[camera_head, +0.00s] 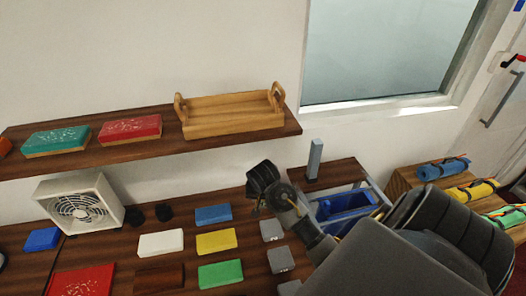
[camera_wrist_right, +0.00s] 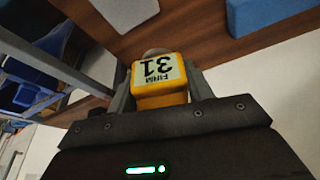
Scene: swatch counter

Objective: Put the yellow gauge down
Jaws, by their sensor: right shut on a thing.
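The yellow gauge (camera_wrist_right: 160,92) shows in the right wrist view, with a pale label reading "31" and "FIRM" upside down. My right gripper (camera_wrist_right: 161,76) is shut on it, with a finger on each side. In the head view my right gripper (camera_head: 264,190) is over the counter (camera_head: 189,263), left of the blue bin. The gauge is hard to make out there, and its height above the counter is unclear. My left gripper is not in view.
Blue (camera_head: 213,214), yellow (camera_head: 216,241), green (camera_head: 220,273), white (camera_head: 161,243) and grey (camera_head: 272,230) blocks lie near the gripper. A blue bin (camera_head: 345,203) and upright grey block (camera_head: 314,158) stand right. A fan (camera_head: 80,203) stands left. A shelf with a wooden tray (camera_head: 232,118) overhangs behind.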

